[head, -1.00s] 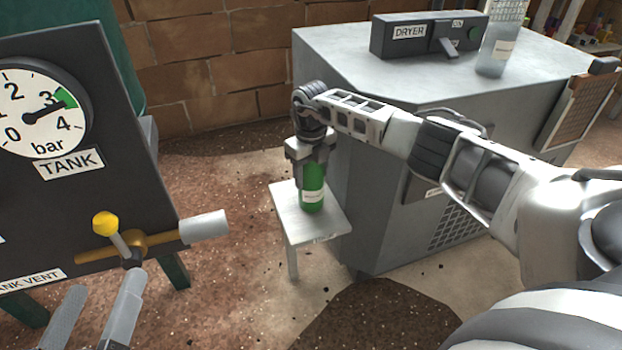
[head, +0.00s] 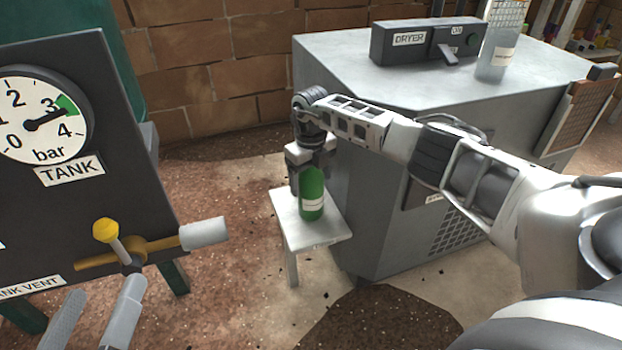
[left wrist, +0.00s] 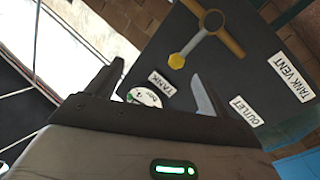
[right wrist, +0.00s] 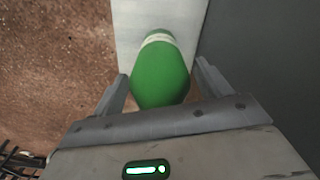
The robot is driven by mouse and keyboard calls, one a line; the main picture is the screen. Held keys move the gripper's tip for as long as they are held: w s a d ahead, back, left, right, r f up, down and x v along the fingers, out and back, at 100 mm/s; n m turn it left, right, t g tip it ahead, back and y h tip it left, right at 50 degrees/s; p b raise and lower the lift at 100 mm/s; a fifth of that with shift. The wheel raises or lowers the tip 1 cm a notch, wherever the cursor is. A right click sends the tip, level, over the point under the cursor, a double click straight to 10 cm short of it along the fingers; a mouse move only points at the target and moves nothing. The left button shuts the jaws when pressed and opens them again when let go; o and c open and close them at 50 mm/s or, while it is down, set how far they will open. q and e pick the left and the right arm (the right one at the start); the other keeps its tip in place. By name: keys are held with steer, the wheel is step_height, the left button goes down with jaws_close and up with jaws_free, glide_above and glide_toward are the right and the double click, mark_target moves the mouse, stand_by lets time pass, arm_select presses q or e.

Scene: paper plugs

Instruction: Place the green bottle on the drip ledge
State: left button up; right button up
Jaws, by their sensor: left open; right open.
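The green bottle (head: 312,196), with a pale label, stands upright on a small light-grey ledge (head: 334,226) beside the dryer. In the right wrist view the bottle (right wrist: 160,75) appears between the two fingers, over the pale ledge (right wrist: 128,32). Whether a finger touches the bottle cannot be told. My left gripper (left wrist: 158,80) is open and empty, facing the tank panel (left wrist: 205,80).
The tank panel, with gauge (head: 42,115) and yellow-knobbed brass valve (head: 105,231), is at left. Open floor (head: 225,270) lies between.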

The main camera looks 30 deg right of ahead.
step_height(320, 180, up, 3)
steer(key=shift+f+p, duration=0.2)
steer(key=shift+p, duration=0.2)
arm_select(q)
steer(key=f+p, duration=0.1)
steer(key=g+y+p, duration=0.1)
steer(key=s+f, duration=0.1)
steer(key=shift+a+f+g+p, duration=0.25)
steer(key=shift+f+g+p, duration=0.05)
steer(key=shift+g+p, duration=0.1)
arm_select(e)
step_height(320, 180, up, 9)
steer(key=shift+f, duration=0.2)
